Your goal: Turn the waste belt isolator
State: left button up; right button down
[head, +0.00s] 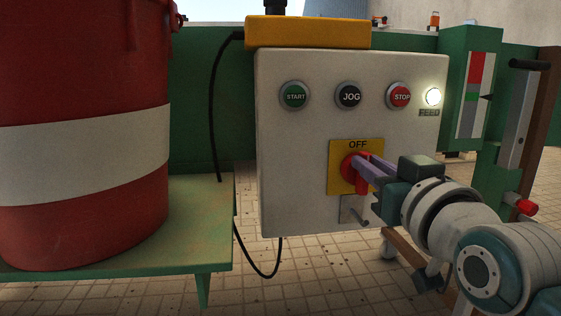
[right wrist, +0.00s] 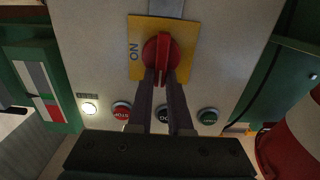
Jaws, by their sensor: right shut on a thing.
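The waste belt isolator is a red rotary handle (head: 348,168) on a yellow plate (head: 336,183), on the front of a pale control box (head: 295,190). OFF is printed at the plate's top; ON shows along one side in the right wrist view (right wrist: 134,52). The red handle (right wrist: 163,46) stands roughly upright, in line with OFF. My right gripper (head: 364,168) reaches in from the right and is shut on the handle, one finger on each side in the right wrist view (right wrist: 160,80). The fingers hide part of the handle and plate. My left gripper is not in view.
Green START (head: 295,96), black JOG (head: 348,96) and red STOP (head: 400,96) buttons sit above the isolator, beside a lit FEED lamp (head: 432,97). A metal tab (head: 353,212) is below. A red-and-white drum (head: 80,90) stands on a green bench (head: 205,215) at left.

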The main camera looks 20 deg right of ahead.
dwell(0.3)
jog(key=shift+d+r+m+p, duration=0.1)
jog(key=shift+d+m+p, duration=0.05)
jog(key=shift+m+p, duration=0.55)
jog(key=shift+s+d+f+m+p, duration=0.1)
jog(key=shift+d+f+m+p, duration=0.5)
jog(key=shift+m, duration=2.15)
jog(key=shift+s+a+f+m+p, duration=0.15)
jog(key=shift+m+p, duration=0.9)
jog(key=shift+m, duration=1.65)
jog(key=shift+d+f+m+p, duration=0.4)
jog(key=shift+m+p, duration=0.45)
jog(key=shift+m, duration=1.9)
